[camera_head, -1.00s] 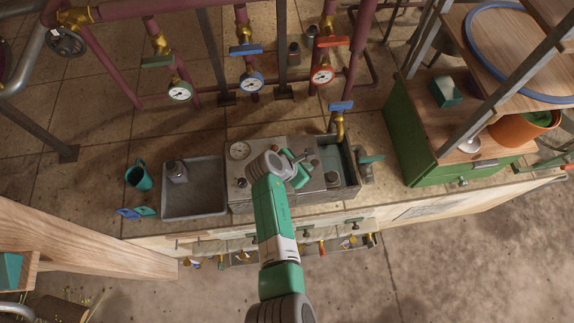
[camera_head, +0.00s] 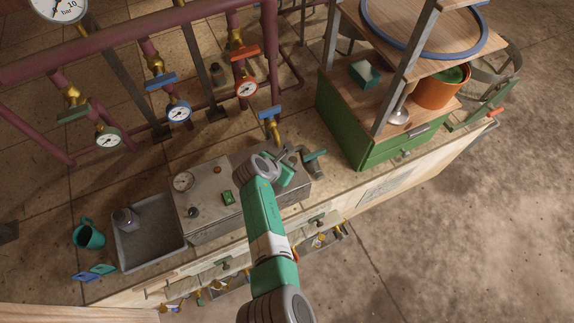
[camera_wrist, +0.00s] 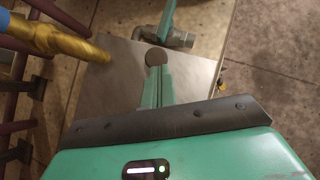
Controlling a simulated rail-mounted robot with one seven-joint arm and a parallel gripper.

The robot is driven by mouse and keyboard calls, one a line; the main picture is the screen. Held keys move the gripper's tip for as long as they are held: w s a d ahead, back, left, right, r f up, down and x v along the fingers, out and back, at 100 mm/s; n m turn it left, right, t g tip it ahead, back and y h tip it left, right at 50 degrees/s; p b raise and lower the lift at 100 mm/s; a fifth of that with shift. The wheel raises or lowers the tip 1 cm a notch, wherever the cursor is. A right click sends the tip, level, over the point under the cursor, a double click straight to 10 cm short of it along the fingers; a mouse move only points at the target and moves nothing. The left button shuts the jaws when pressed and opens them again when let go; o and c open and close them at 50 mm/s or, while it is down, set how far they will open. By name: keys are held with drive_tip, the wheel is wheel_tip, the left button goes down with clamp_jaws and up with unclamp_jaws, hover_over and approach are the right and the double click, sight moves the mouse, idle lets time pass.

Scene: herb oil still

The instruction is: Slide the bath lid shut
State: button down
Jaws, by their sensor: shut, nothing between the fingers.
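The bath is built into the right part of the grey metal unit (camera_head: 208,195) on the counter. A flat grey metal plate, which looks like the bath lid (camera_wrist: 112,72), fills the area under my gripper in the wrist view. No open basin shows there now. A dark round knob (camera_wrist: 155,57) shows at my fingertips; I cannot tell whether they touch it. My gripper (camera_wrist: 157,75) is shut and empty, pointing down over the plate. In the head view my gripper (camera_head: 287,164) is over the unit's right end, and my arm hides part of the lid.
A brass tap with a blue handle (camera_head: 270,113) stands behind the bath, and a grey pipe fitting with a teal lever (camera_head: 313,158) is at its right. A green cabinet (camera_head: 345,125) stands farther right. A grey tray (camera_head: 150,235) and teal mug (camera_head: 88,236) are left.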

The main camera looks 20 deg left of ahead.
drive_tip(key=shift+s+f, duration=0.1)
drive_tip(key=shift+f, duration=0.05)
drive_tip(key=shift+s+r+p, duration=0.1)
drive_tip(key=shift+r+p, duration=0.15)
drive_tip(key=shift+p, duration=0.2)
drive_tip(key=s+r+p, duration=0.1)
drive_tip(key=s+a+r+p, duration=0.1)
drive_tip(key=s+p, duration=0.1)
drive_tip(key=s+a+r+p, duration=0.1)
drive_tip(key=s+p, duration=0.1)
drive_tip(key=p+v, duration=0.3)
drive_tip(key=v, duration=0.4)
drive_tip(key=shift+p, duration=0.3)
drive_tip(key=shift+a+f, duration=0.1)
drive_tip(key=shift+f, duration=0.05)
